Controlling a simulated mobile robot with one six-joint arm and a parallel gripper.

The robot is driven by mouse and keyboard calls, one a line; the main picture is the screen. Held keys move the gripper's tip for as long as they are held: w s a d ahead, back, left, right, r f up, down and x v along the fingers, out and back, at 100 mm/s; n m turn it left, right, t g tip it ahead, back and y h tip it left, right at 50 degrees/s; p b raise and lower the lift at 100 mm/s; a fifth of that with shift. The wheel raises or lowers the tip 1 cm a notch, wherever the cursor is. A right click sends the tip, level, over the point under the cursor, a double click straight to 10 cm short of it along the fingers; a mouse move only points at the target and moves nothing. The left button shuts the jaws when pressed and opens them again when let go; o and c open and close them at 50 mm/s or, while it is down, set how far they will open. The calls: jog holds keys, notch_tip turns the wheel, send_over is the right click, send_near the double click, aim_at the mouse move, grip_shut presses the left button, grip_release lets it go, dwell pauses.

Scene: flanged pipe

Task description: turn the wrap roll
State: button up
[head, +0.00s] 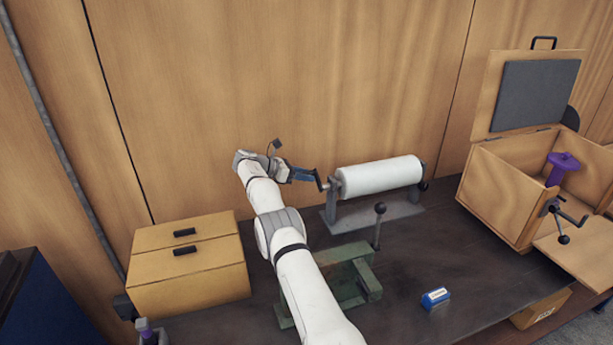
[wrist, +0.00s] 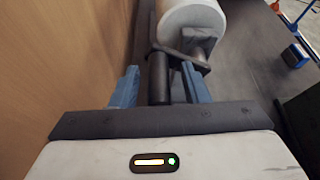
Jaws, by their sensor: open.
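The white wrap roll (head: 380,177) sits on a grey metal stand (head: 398,213) on the dark bench, near the wooden wall. The end of the roll also shows at the top of the wrist view (wrist: 192,18). A crank with a dark handle (wrist: 159,78) is on its left end. My gripper (head: 314,178) is at this crank. In the wrist view my gripper (wrist: 160,84) is open, with one blue finger on each side of the dark handle. Gaps show between the fingers and the handle, so they look apart from it.
A wooden drawer box (head: 188,265) stands at the left. A green metal block (head: 350,280) and a ball-topped lever (head: 379,225) are in front of the roll. A blue-and-white block (head: 435,298) lies on the bench (head: 460,255). An open wooden box (head: 500,195) stands at the right.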

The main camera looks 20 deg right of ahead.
notch_tip(320, 180, up, 8)
jog(key=shift+r+p, duration=0.15)
jog(key=shift+p, duration=0.75)
jog(key=shift+r+p, duration=0.7)
